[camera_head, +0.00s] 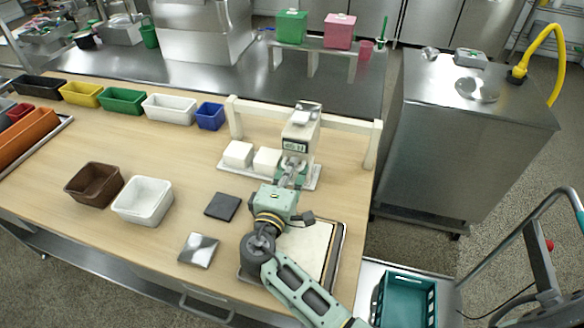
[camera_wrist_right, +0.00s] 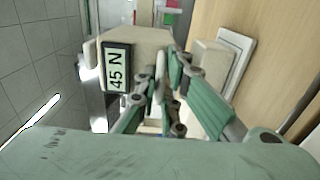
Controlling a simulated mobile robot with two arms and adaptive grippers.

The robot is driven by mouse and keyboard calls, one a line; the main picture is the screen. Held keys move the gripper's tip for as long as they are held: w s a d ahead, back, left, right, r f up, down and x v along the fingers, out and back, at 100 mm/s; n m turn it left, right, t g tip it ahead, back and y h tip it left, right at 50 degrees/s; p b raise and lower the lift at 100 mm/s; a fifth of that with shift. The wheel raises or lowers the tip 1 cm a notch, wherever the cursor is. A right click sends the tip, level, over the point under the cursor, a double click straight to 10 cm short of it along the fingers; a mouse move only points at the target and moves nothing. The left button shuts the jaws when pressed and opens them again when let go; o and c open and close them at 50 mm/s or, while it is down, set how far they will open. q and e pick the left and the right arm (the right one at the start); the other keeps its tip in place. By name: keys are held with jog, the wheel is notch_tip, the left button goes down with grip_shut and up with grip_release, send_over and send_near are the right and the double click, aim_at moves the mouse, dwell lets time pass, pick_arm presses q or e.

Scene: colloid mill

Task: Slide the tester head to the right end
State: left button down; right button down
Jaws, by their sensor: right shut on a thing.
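The tester head (camera_head: 300,132) is a pale upright block with a dark display, standing by a white rail frame. It is right of the middle between the frame's two posts. In the right wrist view the tester head (camera_wrist_right: 135,50) is close up and its display reads 45 N. My right gripper (camera_head: 292,172) reaches it from the front and is shut on a pale part at its front. In the wrist view the right gripper's fingers (camera_wrist_right: 160,88) close around this part; its exact shape is partly hidden. My left gripper is not in view.
The white rail (camera_head: 345,121) runs behind the head to a right post (camera_head: 372,146). Two white blocks (camera_head: 238,153) stand left of the head on a pale plate. A dark square pad (camera_head: 222,206) and a metal plate (camera_head: 198,250) lie in front. Several bins line the left.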

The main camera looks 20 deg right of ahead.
jog(key=shift+d+r, duration=0.1)
dwell(0.3)
jog(key=s+d+p, duration=0.1)
jog(key=s+d, duration=0.5)
jog(key=d, duration=0.3)
jog(key=shift+s+d+p, duration=0.3)
jog(key=shift+d, duration=0.1)
jog(key=c, duration=1.9)
grip_release()
jog(key=shift+s+d, duration=0.15)
